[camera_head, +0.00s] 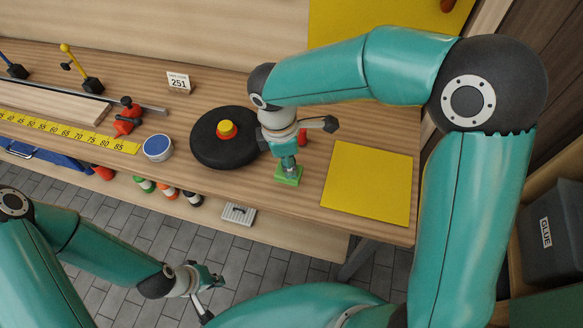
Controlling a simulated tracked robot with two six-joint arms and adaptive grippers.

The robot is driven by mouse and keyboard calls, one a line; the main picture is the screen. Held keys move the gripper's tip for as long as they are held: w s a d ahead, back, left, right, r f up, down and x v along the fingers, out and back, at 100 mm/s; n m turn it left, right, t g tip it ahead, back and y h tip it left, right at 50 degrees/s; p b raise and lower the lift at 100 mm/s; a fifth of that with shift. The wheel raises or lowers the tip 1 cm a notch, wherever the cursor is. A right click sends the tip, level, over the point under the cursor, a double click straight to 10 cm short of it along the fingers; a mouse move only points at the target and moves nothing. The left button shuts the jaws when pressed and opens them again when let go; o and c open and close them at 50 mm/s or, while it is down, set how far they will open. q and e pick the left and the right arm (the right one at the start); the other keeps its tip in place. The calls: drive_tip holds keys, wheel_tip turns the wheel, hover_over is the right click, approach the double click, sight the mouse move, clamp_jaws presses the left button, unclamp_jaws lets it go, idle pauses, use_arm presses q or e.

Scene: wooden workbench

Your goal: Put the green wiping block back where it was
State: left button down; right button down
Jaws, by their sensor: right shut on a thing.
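The green wiping block (288,178) is at the front part of the workbench, between the black round disc and the yellow square. My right gripper (288,164) points down and is shut on the block from above. I cannot tell whether the block touches the bench or hangs just above it. My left gripper (209,283) is low in front of the bench, over the tiled floor, away from the block. Its fingers are small and partly hidden, so its opening is unclear.
A black disc (207,150) with a red and yellow knob (227,129) stands left of the block. A yellow square (368,183) lies to the right. A blue-lidded tin (158,147), a yellow ruler (70,131) and a "251" card (178,82) are further left. Bare wood lies around the block.

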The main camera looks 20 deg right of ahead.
drive_tip(key=shift+f, duration=1.75)
drive_tip(key=shift+f, duration=0.1)
drive_tip(key=c, duration=0.8)
unclamp_jaws()
drive_tip(key=shift+c, duration=0.2)
drive_tip(key=r, duration=0.4)
drive_tip(key=a+r, duration=0.1)
drive_tip(key=r, duration=0.7)
drive_tip(key=shift+w+a+r, duration=0.1)
drive_tip(key=shift+a, duration=0.1)
